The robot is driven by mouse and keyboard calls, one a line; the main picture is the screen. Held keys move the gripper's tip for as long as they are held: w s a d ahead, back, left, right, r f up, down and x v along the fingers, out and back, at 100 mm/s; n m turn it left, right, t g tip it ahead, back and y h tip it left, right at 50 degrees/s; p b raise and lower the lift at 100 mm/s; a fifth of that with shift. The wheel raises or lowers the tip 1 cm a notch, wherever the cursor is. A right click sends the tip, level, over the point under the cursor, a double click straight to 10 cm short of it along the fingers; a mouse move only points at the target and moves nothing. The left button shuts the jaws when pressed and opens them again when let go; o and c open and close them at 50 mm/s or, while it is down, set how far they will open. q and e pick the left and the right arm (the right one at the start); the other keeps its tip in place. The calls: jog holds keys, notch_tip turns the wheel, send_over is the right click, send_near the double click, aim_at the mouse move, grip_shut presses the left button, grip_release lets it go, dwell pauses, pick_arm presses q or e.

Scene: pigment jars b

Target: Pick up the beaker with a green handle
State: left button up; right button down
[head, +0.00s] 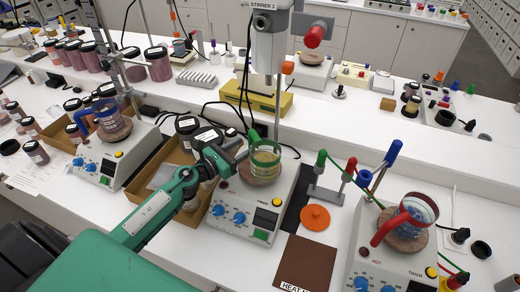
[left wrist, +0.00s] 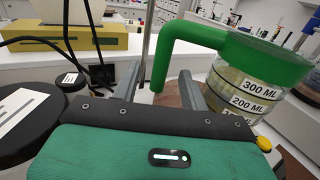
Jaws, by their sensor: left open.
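The beaker with a green handle (head: 266,157) stands upright on the round top of the middle hotplate (head: 240,217). It has a green rim band and holds pale yellowish contents. In the left wrist view the beaker (left wrist: 243,92) is at the right, with volume marks, and its green handle points left and down. My left gripper (head: 236,155) is open beside the beaker on its handle side. In the left wrist view the handle's upright part appears between the two fingers (left wrist: 160,80); whether they touch it I cannot tell. My right gripper is out of view.
A blue-handled beaker (head: 112,124) stands on the left hotplate, a red-handled beaker (head: 418,208) on the right one. A stirrer head and rod (head: 270,45) rise behind the green-handled beaker. Dark-lidded jars (head: 187,128) stand close left. An orange disc (head: 315,217) lies at right.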

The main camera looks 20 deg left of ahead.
pick_arm(q)
jog(key=shift+p+x, duration=0.35)
jog(key=shift+x, duration=1)
jog(key=shift+s, duration=0.1)
grip_shut()
jog(key=shift+r, duration=0.1)
